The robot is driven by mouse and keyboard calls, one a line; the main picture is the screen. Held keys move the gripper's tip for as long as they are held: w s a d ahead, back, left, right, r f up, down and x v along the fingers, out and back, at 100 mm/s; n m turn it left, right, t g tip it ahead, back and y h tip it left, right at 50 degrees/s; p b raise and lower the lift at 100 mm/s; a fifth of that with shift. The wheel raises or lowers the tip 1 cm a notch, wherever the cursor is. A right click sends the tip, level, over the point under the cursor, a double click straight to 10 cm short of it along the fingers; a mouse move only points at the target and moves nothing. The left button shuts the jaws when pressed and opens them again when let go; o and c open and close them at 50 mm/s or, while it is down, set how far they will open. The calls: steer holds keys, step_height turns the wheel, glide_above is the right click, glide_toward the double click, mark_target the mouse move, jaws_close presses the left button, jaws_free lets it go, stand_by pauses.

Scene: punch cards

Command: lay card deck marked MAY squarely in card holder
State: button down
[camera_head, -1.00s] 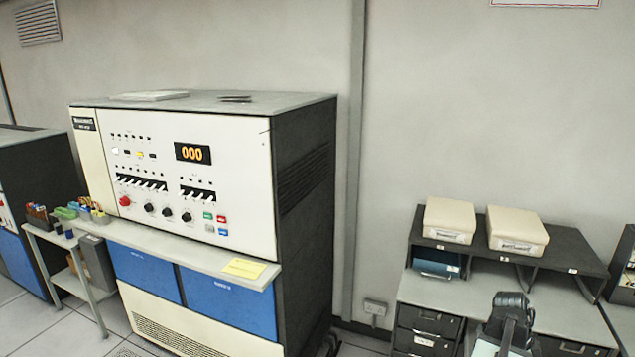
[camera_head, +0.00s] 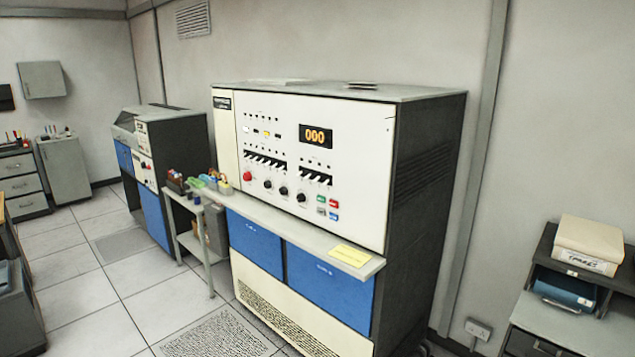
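My gripper is out of view. I cannot make out a card deck marked MAY. A small grey stand (camera_head: 183,222) beside the big machine carries colourful items (camera_head: 207,182), too small to identify. A cream block (camera_head: 588,246) with a label I cannot read sits on a dark shelf at the right; I cannot tell whether it is a card deck. No card holder is clearly recognisable. A yellow card or note (camera_head: 350,256) lies flat on the machine's ledge.
The large machine (camera_head: 310,170) with switches and blue panels stands in the middle. A second blue-fronted machine (camera_head: 155,205) stands behind to the left. Drawers (camera_head: 22,185) and a grey cabinet (camera_head: 63,170) are at the far left. Tiled floor (camera_head: 95,290) is open at front left.

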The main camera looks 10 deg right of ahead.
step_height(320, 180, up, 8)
steer(key=p, duration=0.7)
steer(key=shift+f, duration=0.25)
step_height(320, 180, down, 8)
steer(key=b, duration=0.8)
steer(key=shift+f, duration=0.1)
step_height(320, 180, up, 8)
steer(key=p, duration=0.8)
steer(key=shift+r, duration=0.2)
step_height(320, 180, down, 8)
steer(key=b, duration=0.8)
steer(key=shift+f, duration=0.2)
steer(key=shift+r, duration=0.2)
